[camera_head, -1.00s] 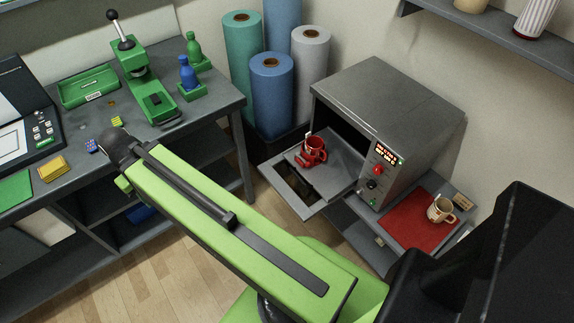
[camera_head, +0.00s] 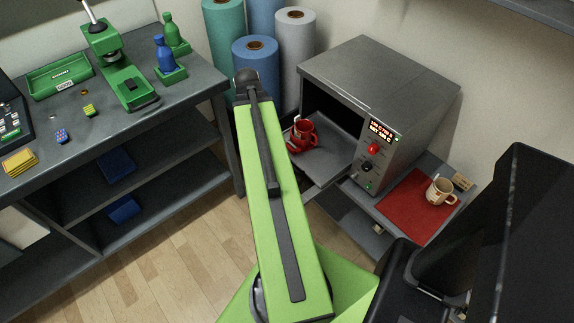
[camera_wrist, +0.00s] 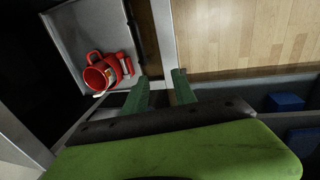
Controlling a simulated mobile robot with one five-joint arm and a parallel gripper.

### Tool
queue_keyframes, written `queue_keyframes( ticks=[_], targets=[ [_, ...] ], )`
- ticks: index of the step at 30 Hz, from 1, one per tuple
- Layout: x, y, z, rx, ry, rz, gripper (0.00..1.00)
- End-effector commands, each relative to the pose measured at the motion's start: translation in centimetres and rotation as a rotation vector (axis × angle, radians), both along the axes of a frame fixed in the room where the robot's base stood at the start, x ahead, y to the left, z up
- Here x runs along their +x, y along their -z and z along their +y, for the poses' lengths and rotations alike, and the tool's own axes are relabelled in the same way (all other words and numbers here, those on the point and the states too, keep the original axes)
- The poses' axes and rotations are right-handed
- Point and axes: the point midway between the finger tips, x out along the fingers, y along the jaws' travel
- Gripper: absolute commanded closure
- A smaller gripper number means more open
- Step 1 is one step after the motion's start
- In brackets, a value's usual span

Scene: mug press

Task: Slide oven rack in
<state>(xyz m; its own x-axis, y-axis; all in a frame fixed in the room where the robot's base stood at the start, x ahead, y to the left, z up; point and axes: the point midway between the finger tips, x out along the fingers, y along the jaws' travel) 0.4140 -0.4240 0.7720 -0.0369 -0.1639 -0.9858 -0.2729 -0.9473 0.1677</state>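The grey oven (camera_head: 400,85) stands open at the right in the head view. Its flat grey rack (camera_head: 330,150) sticks out of the dark opening, with a red mug (camera_head: 304,135) on it. In the wrist view the rack (camera_wrist: 75,28) is at upper left and carries the red mug (camera_wrist: 101,72) near its edge. My gripper (camera_wrist: 161,78) has two green fingers standing apart with nothing seen between them. They are to the right of the mug, beside a light grey frame edge. In the head view my arm hides the gripper and part of the rack's left side.
A red mat (camera_head: 405,208) with a beige mug (camera_head: 440,192) lies right of the oven. Upright rolls (camera_head: 257,75) stand behind my arm. A grey workbench (camera_head: 150,130) fills the left. The wooden floor (camera_head: 180,255) between is clear.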

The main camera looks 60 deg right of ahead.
Motion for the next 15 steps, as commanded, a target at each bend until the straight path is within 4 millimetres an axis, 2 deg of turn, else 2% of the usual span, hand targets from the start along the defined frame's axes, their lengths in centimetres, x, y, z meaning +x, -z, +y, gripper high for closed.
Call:
queue_keyframes(
  ticks=[1, 3, 5, 11, 15],
  targets=[
    [-1.7, 0.8, -1.7, -0.006, 0.020, 0.004, 0.67],
    [-3.3, 0.9, -3.0, -0.013, 0.029, 0.011, 0.67],
    [-4.0, 1.0, -3.6, -0.015, 0.033, 0.014, 0.67],
    [-4.2, 1.1, -3.8, -0.017, 0.033, 0.015, 0.67],
    [-4.2, 2.5, -4.0, -0.016, 0.033, 0.015, 0.67]
  ],
)
